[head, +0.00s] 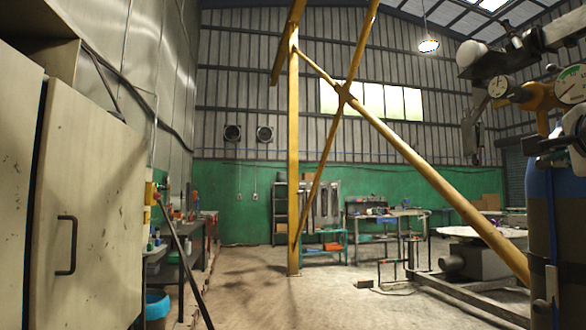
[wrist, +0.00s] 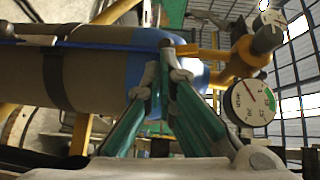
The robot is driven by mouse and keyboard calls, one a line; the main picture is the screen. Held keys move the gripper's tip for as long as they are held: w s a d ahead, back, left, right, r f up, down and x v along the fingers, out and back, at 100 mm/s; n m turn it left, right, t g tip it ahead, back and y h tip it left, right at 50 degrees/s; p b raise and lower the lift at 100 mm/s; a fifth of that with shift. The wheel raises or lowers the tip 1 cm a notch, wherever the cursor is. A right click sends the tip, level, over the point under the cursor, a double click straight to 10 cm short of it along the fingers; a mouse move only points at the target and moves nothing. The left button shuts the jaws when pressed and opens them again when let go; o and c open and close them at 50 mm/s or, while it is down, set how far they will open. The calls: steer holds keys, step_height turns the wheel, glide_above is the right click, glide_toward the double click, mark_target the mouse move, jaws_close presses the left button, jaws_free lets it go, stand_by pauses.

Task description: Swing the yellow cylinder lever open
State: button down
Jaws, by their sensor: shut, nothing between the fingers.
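The gas cylinder (head: 540,220) stands at the right edge of the head view, with a blue top and a dark brown body. It lies sideways in the wrist view (wrist: 95,85). A yellow fitting (head: 540,97) with round gauges sits on its top; it also shows in the wrist view (wrist: 250,58). A yellow bar (wrist: 207,53), perhaps the lever, runs from this fitting toward my fingertips. My gripper (head: 472,145) hangs left of the fitting. In the wrist view my gripper (wrist: 162,62) is shut and empty, its tips near the bar. I cannot tell whether they touch it.
A white gauge (wrist: 253,101) stands close to the right of my fingers. Yellow diagonal braces (head: 430,175) cross the middle, and a beige cabinet (head: 95,190) stands at the left. Open floor (head: 270,300) lies between them.

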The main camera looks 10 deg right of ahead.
steer(key=v, duration=0.7)
steer(key=shift+f+p, duration=0.25)
steer(key=shift+p, duration=0.2)
